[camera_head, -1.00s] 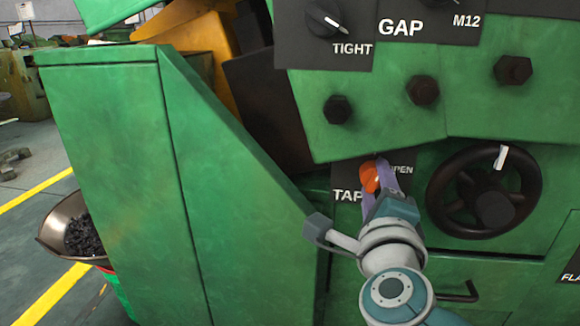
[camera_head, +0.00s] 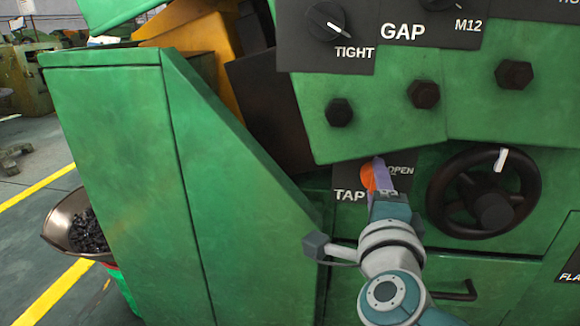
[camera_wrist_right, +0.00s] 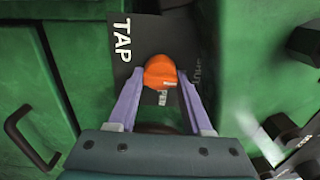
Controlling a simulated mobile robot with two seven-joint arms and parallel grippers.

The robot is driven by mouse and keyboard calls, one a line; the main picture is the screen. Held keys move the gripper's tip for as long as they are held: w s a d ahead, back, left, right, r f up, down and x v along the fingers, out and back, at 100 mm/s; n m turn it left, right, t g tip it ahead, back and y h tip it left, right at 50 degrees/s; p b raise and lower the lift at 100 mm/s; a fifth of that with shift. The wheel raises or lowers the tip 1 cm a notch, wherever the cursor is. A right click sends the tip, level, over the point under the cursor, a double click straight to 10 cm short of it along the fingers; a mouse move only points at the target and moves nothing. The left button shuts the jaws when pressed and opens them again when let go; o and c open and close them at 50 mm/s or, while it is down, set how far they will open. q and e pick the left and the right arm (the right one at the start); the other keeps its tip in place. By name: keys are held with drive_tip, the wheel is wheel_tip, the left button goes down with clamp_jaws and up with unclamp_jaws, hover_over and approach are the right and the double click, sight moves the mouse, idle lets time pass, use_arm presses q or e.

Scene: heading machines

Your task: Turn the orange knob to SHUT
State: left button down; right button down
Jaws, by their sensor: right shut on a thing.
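The orange knob (camera_head: 367,177) sits on a dark plate (camera_head: 346,196) marked TAP, with OPEN lettered at its upper right in the head view. In the right wrist view the orange knob (camera_wrist_right: 160,72) lies between the tips of the two purple fingers, and SHUT shows on the plate to its right. My right gripper (camera_wrist_right: 160,78) is shut on the knob. In the head view my right gripper (camera_head: 377,175) partly hides the knob and the plate. A small pale mark shows on the knob's lower right in the wrist view. My left gripper is not in view.
A black handwheel (camera_head: 484,192) stands close right of my right gripper. Dark bolts (camera_head: 423,94) stick out of the green panel above. A sloped green housing (camera_head: 240,200) rises at the left. A black drawer handle (camera_head: 459,291) lies below the handwheel.

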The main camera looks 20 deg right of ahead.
drive_tip(key=shift+c, duration=1.6)
unclamp_jaws()
drive_tip(key=p+v, duration=0.2)
drive_tip(key=v, duration=0.8)
drive_tip(key=shift+p, duration=0.4)
drive_tip(key=shift+w, duration=0.1)
